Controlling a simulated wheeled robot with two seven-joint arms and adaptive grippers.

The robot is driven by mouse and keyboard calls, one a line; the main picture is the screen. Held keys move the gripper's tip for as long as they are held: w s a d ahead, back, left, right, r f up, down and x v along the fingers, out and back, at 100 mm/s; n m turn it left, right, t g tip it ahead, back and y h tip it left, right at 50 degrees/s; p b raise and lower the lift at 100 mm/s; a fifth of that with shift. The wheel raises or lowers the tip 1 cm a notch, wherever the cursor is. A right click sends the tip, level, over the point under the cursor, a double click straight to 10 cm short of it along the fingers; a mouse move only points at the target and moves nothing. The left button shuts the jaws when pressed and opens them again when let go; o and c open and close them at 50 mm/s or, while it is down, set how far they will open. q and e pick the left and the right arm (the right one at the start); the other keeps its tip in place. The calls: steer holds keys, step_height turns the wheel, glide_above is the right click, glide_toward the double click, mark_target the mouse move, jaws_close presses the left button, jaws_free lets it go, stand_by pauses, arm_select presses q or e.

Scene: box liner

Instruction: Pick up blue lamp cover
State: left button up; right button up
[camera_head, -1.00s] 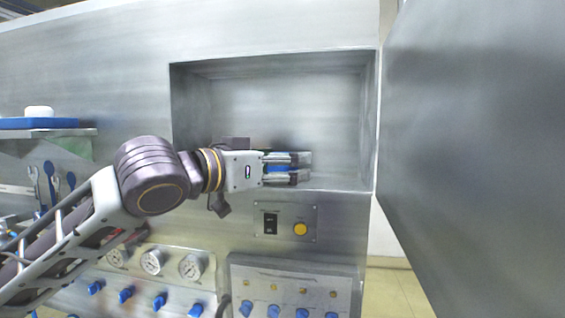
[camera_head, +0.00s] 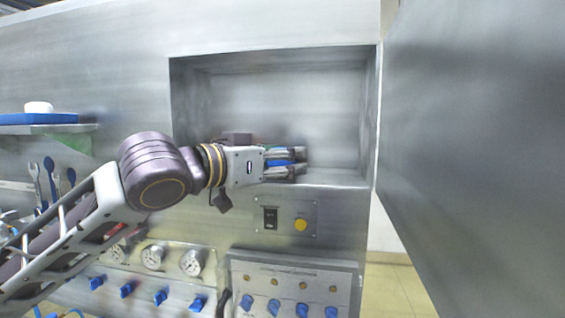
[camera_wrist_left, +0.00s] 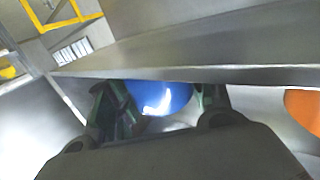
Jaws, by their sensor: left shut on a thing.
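The blue lamp cover (camera_wrist_left: 160,96) is a glossy rounded piece between the fingers of my left gripper in the left wrist view. In the head view only a small blue patch of the lamp cover (camera_head: 277,163) shows between the fingers; the rest is hidden. My left gripper (camera_head: 288,163) reaches into the open metal recess, low near its floor, and is shut on the lamp cover. I cannot tell whether the cover touches the recess floor. My right gripper is not in view.
The recess (camera_head: 335,110) has walls around the gripper and a bottom ledge just below it. An open metal door (camera_head: 480,150) stands at the right. Below are a switch panel (camera_head: 285,217) and gauges (camera_head: 190,262). An orange object (camera_wrist_left: 303,108) lies right of the gripper in the wrist view.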

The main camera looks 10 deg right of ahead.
arm_select(q)
steer(key=shift+r, duration=0.15)
steer(key=shift+r+b, duration=0.45)
steer(key=shift+r, duration=4.45)
